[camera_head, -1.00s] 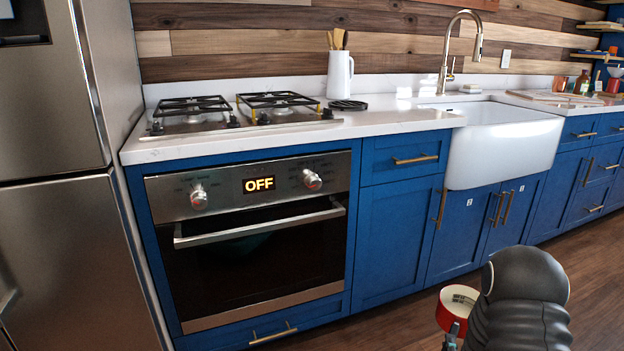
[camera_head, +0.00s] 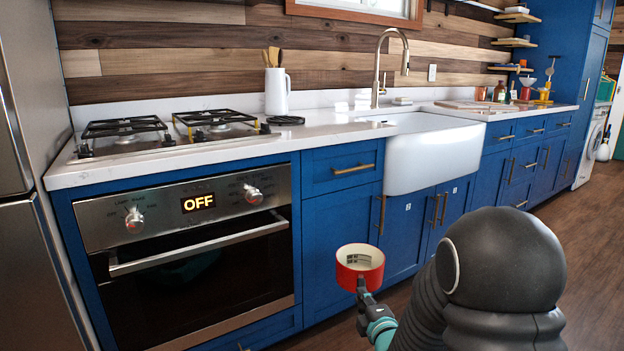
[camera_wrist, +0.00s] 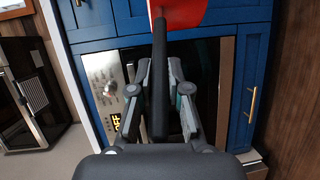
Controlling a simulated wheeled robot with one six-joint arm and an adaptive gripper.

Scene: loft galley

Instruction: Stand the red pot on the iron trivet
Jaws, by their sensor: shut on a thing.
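The red pot (camera_head: 370,279) has a pale inside and hangs in front of the blue cabinets, below counter height. Its red wall also shows at the top of the wrist view (camera_wrist: 190,10). My gripper (camera_wrist: 160,100) is shut on the pot's long dark handle (camera_wrist: 160,65), which runs between the two fingers. In the head view my gripper (camera_head: 370,305) is below the pot. The iron trivet (camera_head: 285,120), flat, black and round, lies on the white counter between the hob and the sink, well apart from the pot. Nothing stands on it.
A white jug (camera_head: 277,92) with wooden utensils stands just behind the trivet. The gas hob (camera_head: 165,140) is to its left, the white sink (camera_head: 435,155) and tap (camera_head: 380,75) to its right. The counter front before the trivet is clear. The oven (camera_head: 190,230) is below.

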